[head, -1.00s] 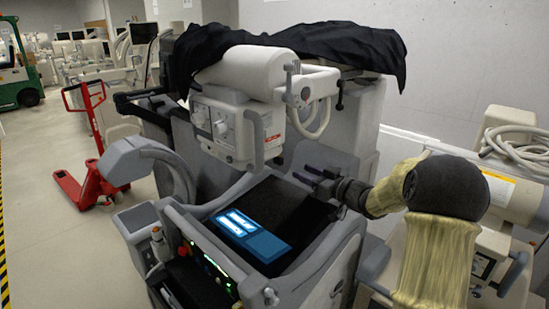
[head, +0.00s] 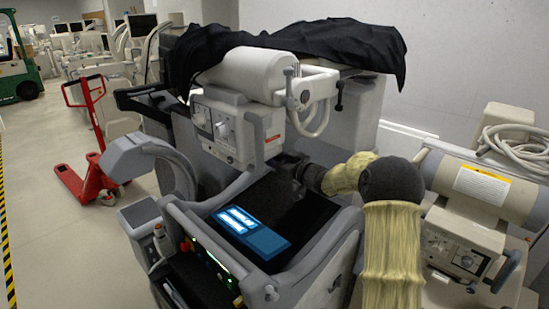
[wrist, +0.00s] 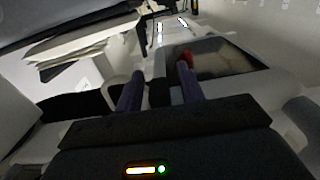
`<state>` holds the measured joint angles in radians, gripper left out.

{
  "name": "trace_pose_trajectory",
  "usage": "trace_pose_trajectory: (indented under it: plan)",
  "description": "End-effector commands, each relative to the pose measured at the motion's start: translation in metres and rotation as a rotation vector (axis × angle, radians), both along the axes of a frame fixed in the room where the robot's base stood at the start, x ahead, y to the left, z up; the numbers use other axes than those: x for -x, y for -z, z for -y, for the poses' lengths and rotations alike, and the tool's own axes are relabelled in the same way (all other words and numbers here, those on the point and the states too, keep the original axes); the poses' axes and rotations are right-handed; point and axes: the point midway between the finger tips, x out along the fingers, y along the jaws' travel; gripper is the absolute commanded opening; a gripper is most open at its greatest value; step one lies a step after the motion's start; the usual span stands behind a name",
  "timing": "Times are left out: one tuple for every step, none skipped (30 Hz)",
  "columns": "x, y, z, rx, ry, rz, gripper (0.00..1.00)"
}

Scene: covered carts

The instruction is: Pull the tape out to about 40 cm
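No tape can be made out in either view. The white machine head (head: 227,128), a box with two knobs and a red-and-white label, hangs over the cart's dark top with its lit blue screen (head: 252,231). My gripper (head: 288,163) is close to the right side of this head, with its fingertips not clearly visible there. In the wrist view, my gripper (wrist: 159,72) has its two dark purple fingers apart, with nothing clearly held. A small red spot (wrist: 185,57) shows by the right fingertip; I cannot tell what it is.
A looped white cable (head: 318,122) and handle frame hang just above my gripper. A black cloth (head: 300,42) covers the machine's top. A second beige machine (head: 478,200) stands at right. A red pallet jack (head: 88,180) stands at left on open floor.

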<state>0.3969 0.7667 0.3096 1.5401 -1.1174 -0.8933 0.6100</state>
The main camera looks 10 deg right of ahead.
Motion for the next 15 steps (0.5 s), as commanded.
trace_pose_trajectory:
  plan:
    - [0.0001,0.0002,0.0002,0.000,0.000,0.000,0.38]
    - [0.0002,0.0002,0.0003,0.000,0.000,0.000,0.38]
    - [0.0002,0.0002,0.0003,0.000,0.000,0.000,0.36]
    - [0.0003,0.0002,0.0003,0.000,0.000,0.000,0.30]
    - [0.0003,0.0002,0.0003,0.000,0.000,0.000,0.24]
    - [0.0003,0.0002,0.0004,0.000,0.000,0.000,0.17]
    - [0.0003,0.0003,0.0005,0.000,0.000,0.000,0.11]
    - [0.0003,0.0002,0.0005,0.000,0.000,0.000,0.05]
    - [0.0004,0.0002,0.0005,0.000,0.000,0.000,0.00]
    - [0.0004,0.0002,0.0005,0.000,0.000,0.000,0.00]
    - [0.0004,0.0002,0.0007,0.000,0.000,0.000,0.00]
    - [0.0004,0.0002,0.0007,0.000,0.000,0.000,0.00]
    - [0.0004,0.0002,0.0007,0.000,0.000,0.000,0.00]
    - [0.0004,0.0004,0.0007,0.000,0.000,0.000,0.00]
    - [0.0004,0.0012,0.0007,0.001,0.000,-0.001,0.00]
